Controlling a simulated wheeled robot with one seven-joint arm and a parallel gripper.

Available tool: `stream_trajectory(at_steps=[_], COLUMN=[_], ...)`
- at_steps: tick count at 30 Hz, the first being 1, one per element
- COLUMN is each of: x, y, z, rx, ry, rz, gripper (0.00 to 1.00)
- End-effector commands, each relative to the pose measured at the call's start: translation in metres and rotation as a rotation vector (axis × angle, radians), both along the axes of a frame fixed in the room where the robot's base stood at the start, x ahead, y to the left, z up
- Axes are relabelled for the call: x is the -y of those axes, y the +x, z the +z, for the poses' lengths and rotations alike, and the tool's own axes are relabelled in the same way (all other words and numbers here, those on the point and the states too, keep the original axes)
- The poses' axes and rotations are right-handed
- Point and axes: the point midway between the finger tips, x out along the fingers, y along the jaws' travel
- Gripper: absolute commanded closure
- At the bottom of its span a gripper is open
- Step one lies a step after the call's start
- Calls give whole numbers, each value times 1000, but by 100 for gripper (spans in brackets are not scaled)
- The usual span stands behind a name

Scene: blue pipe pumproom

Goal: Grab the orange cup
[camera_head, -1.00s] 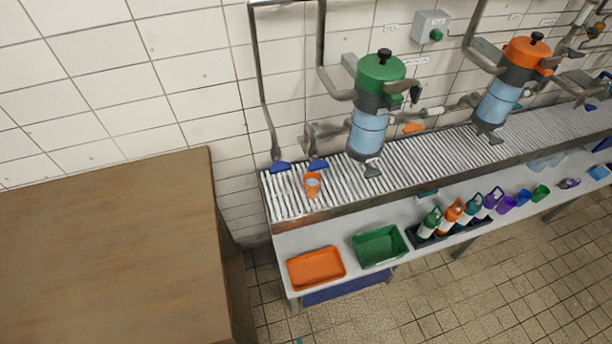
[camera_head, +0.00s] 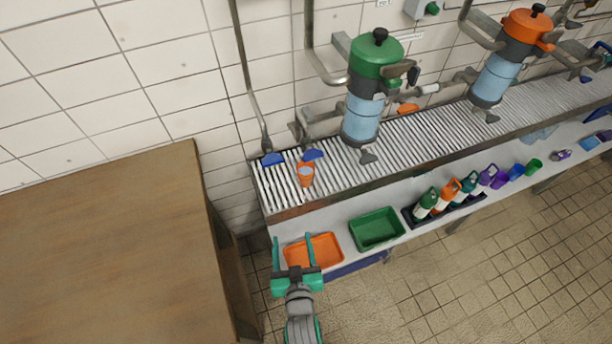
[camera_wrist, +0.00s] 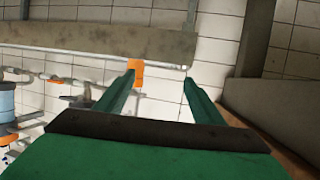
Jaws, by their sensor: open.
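The orange cup (camera_head: 306,174) stands on the left end of the slatted metal rack, just below two blue spouts. My gripper (camera_head: 294,244) is in the lower middle of the head view, over the orange tray and nearer to me than the cup. It is open and empty, with its two green fingers pointing towards the rack. In the wrist view the open fingers (camera_wrist: 158,82) frame a white tiled wall. An orange object (camera_wrist: 136,68) shows there by the left fingertip, under the rack's edge; it may be the cup, but I cannot tell.
A wooden-topped block (camera_head: 95,250) stands to the left. On the shelf below the slatted rack (camera_head: 425,143) are an orange tray (camera_head: 325,247), a green tray (camera_head: 376,229) and several bottles (camera_head: 445,197). Green (camera_head: 375,58) and orange-topped (camera_head: 526,30) canisters hang above the rack.

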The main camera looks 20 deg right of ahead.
Motion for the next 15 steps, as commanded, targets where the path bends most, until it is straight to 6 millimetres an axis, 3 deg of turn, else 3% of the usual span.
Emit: stream_trajectory(at_steps=[1,3,9,15], x=[10,24,64,89], y=[22,46,108,143], z=[2,2,12,23], rx=[2,-7,-32,-50], ry=[0,2,15,25], rz=[-20,-46,-120,-165], gripper=[38,38,38,38])
